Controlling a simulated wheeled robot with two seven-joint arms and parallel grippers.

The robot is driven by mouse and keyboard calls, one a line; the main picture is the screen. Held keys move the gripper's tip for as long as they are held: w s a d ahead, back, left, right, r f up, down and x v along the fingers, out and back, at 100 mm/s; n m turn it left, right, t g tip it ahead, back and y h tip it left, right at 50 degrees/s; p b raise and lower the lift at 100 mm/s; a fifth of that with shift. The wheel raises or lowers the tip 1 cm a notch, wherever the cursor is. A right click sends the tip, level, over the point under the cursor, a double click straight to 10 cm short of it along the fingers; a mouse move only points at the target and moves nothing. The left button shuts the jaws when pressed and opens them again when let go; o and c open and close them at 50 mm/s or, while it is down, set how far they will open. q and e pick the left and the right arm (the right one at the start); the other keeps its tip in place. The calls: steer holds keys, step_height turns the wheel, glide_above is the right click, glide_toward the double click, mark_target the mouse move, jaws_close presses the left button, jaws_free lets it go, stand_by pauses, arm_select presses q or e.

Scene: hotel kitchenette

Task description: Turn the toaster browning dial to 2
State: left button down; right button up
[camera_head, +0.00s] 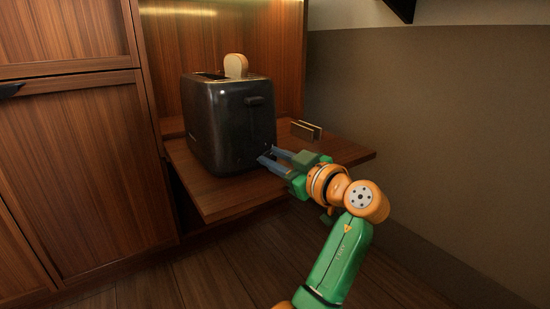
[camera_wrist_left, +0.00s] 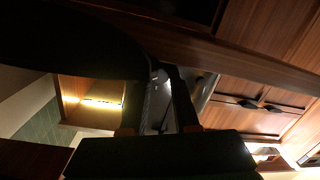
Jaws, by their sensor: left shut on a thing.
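The dark toaster (camera_head: 215,120) stands on a wooden pull-out shelf, a slice of bread (camera_head: 236,65) sticking up from its slot. Its lever (camera_head: 256,100) shows high on the end face. My left gripper (camera_head: 267,156) reaches in from the right, with its blue fingertips low on that end face, where the browning dial appears to be. It is shut on the dial, which the fingertips hide. The dial's setting cannot be read. In the left wrist view the fingers (camera_wrist_left: 166,75) show dark and close together at the tips. My right gripper is not in view.
The wooden shelf (camera_head: 240,198) has bare room at its front and right. A small upright holder (camera_head: 306,130) stands behind the gripper on the shelf. Wooden cabinet doors (camera_head: 80,180) are at the left, and a plain wall (camera_head: 430,130) at the right.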

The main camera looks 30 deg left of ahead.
arm_select(q)
steer(key=shift+n, duration=1)
steer(key=c, duration=0.7)
jaws_free()
steer(key=shift+o, duration=0.2)
